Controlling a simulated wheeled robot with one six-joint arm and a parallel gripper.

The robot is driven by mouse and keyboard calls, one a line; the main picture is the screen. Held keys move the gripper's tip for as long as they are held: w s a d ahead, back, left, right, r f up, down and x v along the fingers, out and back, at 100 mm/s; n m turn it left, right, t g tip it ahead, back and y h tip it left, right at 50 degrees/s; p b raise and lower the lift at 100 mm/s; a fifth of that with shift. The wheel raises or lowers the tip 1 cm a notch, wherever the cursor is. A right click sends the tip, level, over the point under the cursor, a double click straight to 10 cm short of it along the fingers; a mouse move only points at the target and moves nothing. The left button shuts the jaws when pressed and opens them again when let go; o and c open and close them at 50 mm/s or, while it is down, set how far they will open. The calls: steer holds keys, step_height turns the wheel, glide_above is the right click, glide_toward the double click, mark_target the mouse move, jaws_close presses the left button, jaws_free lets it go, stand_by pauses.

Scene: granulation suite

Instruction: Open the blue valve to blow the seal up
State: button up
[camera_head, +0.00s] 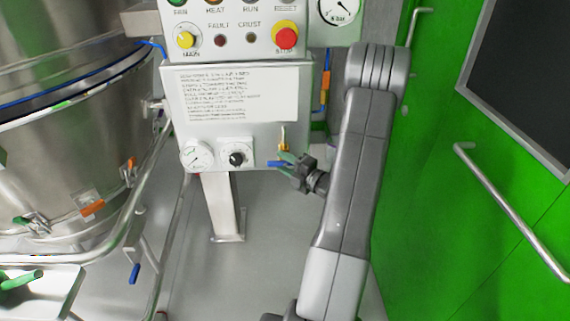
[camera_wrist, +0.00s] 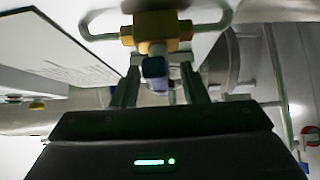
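The blue valve handle (camera_head: 277,163) sits at the lower right of the grey control panel (camera_head: 178,138), below a brass valve body (camera_head: 283,147). In the wrist view the blue handle (camera_wrist: 155,68) points towards the camera from the yellow brass body (camera_wrist: 157,29), which has a pale pipe on either side. My gripper (camera_head: 293,161) is at the handle in the head view. In the wrist view my gripper (camera_wrist: 160,72) is open, with one finger on each side of the handle and a gap showing. Contact with the handle cannot be made out.
A round gauge (camera_head: 196,155) and a black knob (camera_head: 236,157) are left of the valve. A red stop button (camera_head: 286,36) is above. A steel vessel (camera_head: 70,140) stands left, with another blue handle (camera_head: 135,273) on a pipe. A green door (camera_head: 480,200) is right.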

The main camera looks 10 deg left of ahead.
jaws_close()
